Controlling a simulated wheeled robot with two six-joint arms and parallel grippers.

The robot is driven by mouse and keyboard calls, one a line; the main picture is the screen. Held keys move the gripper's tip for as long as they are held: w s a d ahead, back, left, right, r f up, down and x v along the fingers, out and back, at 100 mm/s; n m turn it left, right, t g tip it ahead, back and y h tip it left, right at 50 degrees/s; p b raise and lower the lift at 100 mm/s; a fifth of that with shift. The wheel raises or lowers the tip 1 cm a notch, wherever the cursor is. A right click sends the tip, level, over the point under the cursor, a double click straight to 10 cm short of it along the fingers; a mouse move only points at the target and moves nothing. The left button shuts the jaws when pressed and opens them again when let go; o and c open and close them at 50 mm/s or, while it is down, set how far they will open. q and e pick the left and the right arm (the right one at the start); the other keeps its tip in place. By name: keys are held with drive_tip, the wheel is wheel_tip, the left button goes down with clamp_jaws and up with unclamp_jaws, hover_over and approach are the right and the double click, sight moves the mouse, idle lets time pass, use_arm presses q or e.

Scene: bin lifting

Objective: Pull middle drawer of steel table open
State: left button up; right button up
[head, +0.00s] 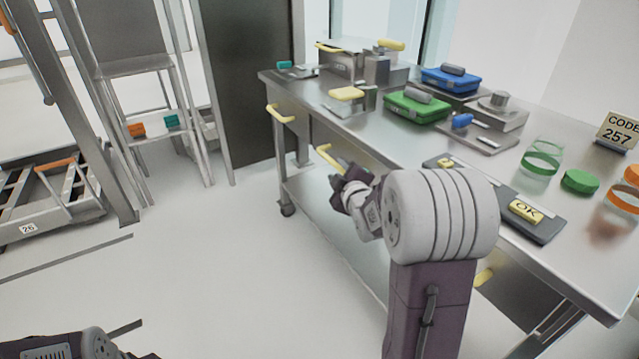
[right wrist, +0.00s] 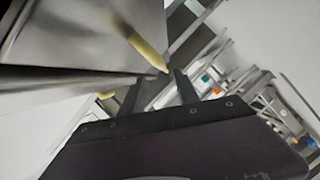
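The steel table (head: 400,150) stands at the right and has yellow drawer handles along its front. The middle drawer's yellow handle (head: 326,156) is just beyond my right gripper (head: 343,184), whose arm hides much of the table front. In the right wrist view, a yellow handle (right wrist: 140,43) slants down toward my right gripper (right wrist: 158,80). Its two dark fingers are apart, and the handle's end shows between or just past their tips; I cannot tell whether they touch it. The drawers look shut where visible. My left gripper is out of view.
Another yellow handle (head: 280,114) is at the table's far end, and one (head: 484,276) lies nearer, right of my arm. Green (head: 415,107) and blue (head: 451,79) cases and jars stand on top.

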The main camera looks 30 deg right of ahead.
sight(332, 164)
drive_tip(key=b+x, duration=0.1)
drive_tip(key=x, duration=0.3)
drive_tip(key=b+x, duration=0.1)
drive_tip(key=x, duration=0.3)
drive_tip(key=shift+w+f, duration=0.3)
drive_tip(key=shift+w+d, duration=0.15)
drive_tip(key=shift+w, duration=0.15)
drive_tip(key=shift+c, duration=0.4)
clamp_jaws()
idle(0.5)
